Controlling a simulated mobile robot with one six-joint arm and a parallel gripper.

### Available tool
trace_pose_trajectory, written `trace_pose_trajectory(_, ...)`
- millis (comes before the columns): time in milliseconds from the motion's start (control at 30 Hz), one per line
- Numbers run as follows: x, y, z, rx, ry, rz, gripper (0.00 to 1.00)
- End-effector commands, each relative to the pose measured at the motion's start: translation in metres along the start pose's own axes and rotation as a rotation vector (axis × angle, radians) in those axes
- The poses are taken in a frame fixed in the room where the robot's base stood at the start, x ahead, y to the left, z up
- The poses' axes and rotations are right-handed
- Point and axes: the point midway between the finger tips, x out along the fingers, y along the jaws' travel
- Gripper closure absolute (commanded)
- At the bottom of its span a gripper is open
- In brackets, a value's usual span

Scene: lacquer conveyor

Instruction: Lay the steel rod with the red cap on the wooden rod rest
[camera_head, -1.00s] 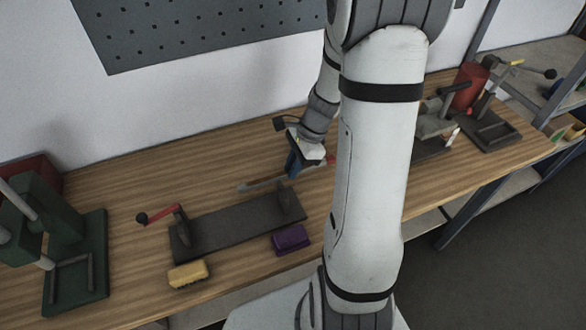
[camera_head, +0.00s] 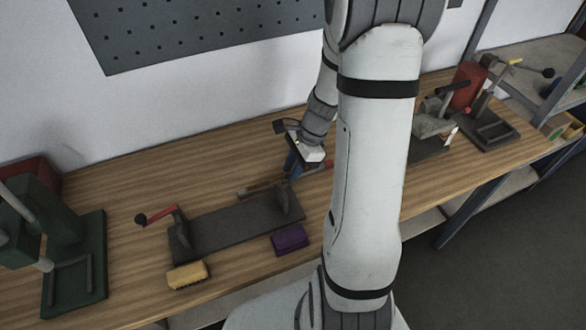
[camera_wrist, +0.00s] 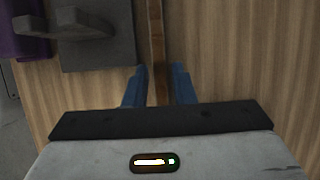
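My gripper (camera_head: 293,172) is low over the bench, behind the right end of a dark fixture. A narrow bar (camera_head: 262,188) runs left from it, grey at the far end and brownish nearer. A red piece (camera_head: 322,165), possibly the rod's red cap, shows just right of the gripper. In the wrist view a long brown strip (camera_wrist: 157,40) passes between the blue fingers (camera_wrist: 158,88), with a gap on both sides, so the gripper looks open. I cannot tell whether this strip is the steel rod or the wooden rest; neither is clearly distinguishable.
The dark fixture (camera_head: 235,224) with a red-handled crank (camera_head: 160,214) stands left of the gripper. A yellow brush or sponge (camera_head: 188,275) and a purple block (camera_head: 290,239) lie before it. A green press (camera_head: 75,245) stands left, a red machine (camera_head: 468,85) right.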

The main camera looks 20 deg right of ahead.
Motion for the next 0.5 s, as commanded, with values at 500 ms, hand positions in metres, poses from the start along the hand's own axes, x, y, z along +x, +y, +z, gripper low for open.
trace_pose_trajectory(500,-0.1,0.0,0.0,0.0,0.002,-0.003,0.77)
